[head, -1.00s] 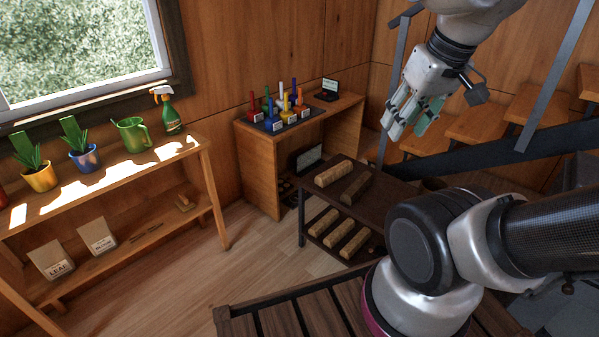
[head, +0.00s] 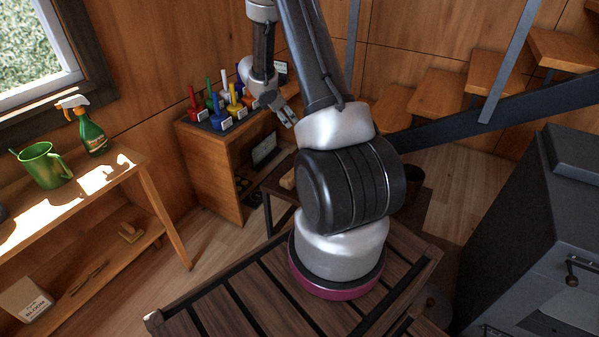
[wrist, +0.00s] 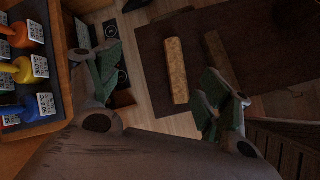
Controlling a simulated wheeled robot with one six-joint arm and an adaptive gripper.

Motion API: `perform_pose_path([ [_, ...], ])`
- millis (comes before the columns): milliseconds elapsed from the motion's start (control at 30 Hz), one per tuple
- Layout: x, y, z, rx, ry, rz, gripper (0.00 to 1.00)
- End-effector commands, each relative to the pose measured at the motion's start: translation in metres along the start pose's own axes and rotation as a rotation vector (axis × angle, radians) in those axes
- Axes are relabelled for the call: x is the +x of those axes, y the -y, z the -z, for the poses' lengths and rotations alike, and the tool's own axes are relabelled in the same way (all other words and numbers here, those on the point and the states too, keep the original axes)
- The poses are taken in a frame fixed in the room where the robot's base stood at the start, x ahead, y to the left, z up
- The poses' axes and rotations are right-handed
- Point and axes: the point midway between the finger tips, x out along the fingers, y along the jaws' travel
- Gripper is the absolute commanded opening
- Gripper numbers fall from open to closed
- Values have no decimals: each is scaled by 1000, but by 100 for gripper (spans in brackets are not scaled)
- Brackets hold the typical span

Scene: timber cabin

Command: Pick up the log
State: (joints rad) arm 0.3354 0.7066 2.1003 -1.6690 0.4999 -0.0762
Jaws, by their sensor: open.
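In the wrist view a pale, rough log (wrist: 177,70) lies on the dark table top (wrist: 150,45). A darker log (wrist: 217,55) lies to its right. My open, empty gripper (wrist: 162,72) has its green-padded fingers on either side of the pale log in the picture; the right finger shows close to its lower end. I see no contact. In the head view my gripper (head: 282,108) hangs by the cabinet with the coloured items. A pale log end (head: 288,179) shows on the table there; my arm hides the rest.
Coloured handled items on a dark tray (head: 215,124) stand on the cabinet (head: 209,170) close to my gripper. A green watering can (head: 43,166) and spray bottle (head: 92,134) stand on the left shelf. A dark stove-like box (head: 530,220) stands right. Stairs rise behind.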

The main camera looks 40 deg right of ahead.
Motion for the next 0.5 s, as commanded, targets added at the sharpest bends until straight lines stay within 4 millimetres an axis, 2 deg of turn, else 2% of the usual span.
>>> perform_pose_path([
  [33, 39, 16, 24, -92, -29, 25, 79],
  [100, 78, 36, 54, -209, -74, 40, 79],
  [200, 120, 65, 90, -342, -137, 59, 79],
  [333, 150, 94, 119, -446, -194, 72, 79],
  [500, 171, 108, 133, -488, -220, 78, 79],
])
